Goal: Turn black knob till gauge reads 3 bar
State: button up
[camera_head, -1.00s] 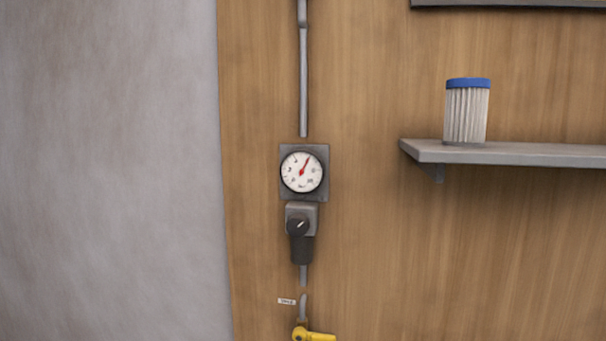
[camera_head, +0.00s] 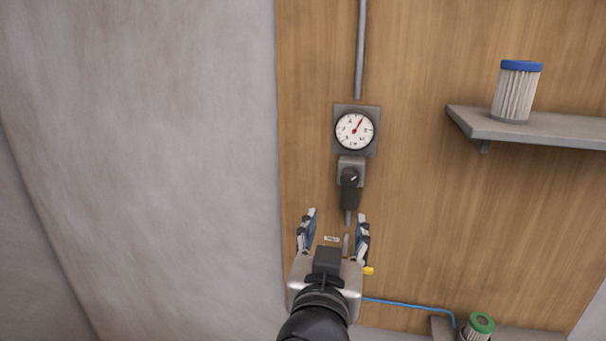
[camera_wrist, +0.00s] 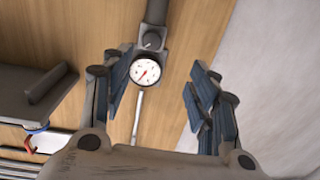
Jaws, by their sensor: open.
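The round white gauge (camera_head: 354,130) with a red needle sits on a dark square plate on the wooden panel. The needle points up and slightly right; its numbers are too small to read. The black knob (camera_head: 350,177) with a pale pointer mark is on the grey regulator just below. My gripper (camera_head: 334,226) is open and empty, below the knob in the head view. In the wrist view the gauge (camera_wrist: 145,69) and knob (camera_wrist: 152,41) appear inverted, beyond and between the open fingers (camera_wrist: 157,92). Nothing touches the knob.
A grey shelf (camera_head: 545,130) with a blue-topped filter (camera_head: 517,91) is at right. A yellow valve handle (camera_head: 368,271) is partly hidden behind my gripper. A blue hose (camera_head: 410,305) runs toward a green-topped filter (camera_head: 479,326) at lower right. A bare grey wall (camera_head: 150,140) is at left.

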jog(key=p, duration=0.5)
send_near(349, 182)
jog(key=shift+h, duration=0.3)
jog(key=x, duration=0.9)
jog(key=shift+w, duration=0.3)
jog(key=c, duration=1.1)
jog(key=shift+o, duration=0.2)
